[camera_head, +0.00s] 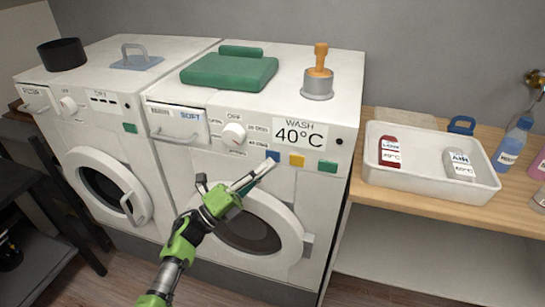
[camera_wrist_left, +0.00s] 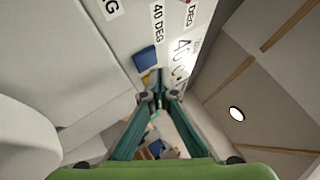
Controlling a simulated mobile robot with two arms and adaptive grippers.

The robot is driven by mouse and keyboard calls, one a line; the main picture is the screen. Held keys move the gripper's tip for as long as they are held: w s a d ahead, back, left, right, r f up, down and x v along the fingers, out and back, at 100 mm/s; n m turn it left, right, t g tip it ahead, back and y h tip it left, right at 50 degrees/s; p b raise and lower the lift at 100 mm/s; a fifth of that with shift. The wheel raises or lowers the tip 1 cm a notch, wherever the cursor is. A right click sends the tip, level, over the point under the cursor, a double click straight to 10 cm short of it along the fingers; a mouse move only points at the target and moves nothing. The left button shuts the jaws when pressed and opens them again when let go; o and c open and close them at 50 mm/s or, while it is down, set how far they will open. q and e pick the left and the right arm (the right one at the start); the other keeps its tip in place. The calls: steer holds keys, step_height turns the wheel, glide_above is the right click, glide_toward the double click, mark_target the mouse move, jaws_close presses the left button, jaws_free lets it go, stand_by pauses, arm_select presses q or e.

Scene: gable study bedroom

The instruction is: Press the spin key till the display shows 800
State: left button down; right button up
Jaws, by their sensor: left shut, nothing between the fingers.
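The right-hand washing machine has a display (camera_head: 300,133) that reads "WASH 40°C". Below it sit a blue key (camera_head: 273,156), a yellow key (camera_head: 296,160) and a green key (camera_head: 327,167); I cannot read which one is the spin key. My left gripper (camera_head: 266,166) is shut and empty, its tips just below the blue key; I cannot tell whether they touch the panel. In the left wrist view the blue key (camera_wrist_left: 146,59) lies just beyond the fingertips (camera_wrist_left: 158,82), and the yellow key is partly hidden by them. My right gripper is not in view.
A selector dial (camera_head: 233,134) and a drawer marked "SOFT" (camera_head: 180,126) are left of the keys. The round door (camera_head: 285,219) is below. A second washer (camera_head: 100,130) stands left. A white tray (camera_head: 428,181) with labelled cards is on the wooden counter at right.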

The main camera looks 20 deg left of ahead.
arm_select(q)
steer(key=shift+w, duration=0.1)
steer(key=shift+w+b, duration=0.35)
steer(key=shift+w+b, duration=0.35)
stand_by(0.5)
steer(key=shift+s, duration=0.85)
steer(key=shift+p, duration=0.35)
steer(key=s+p, duration=0.1)
steer(key=s, duration=0.4)
steer(key=shift+a+p, duration=0.1)
steer(key=shift+p, duration=0.2)
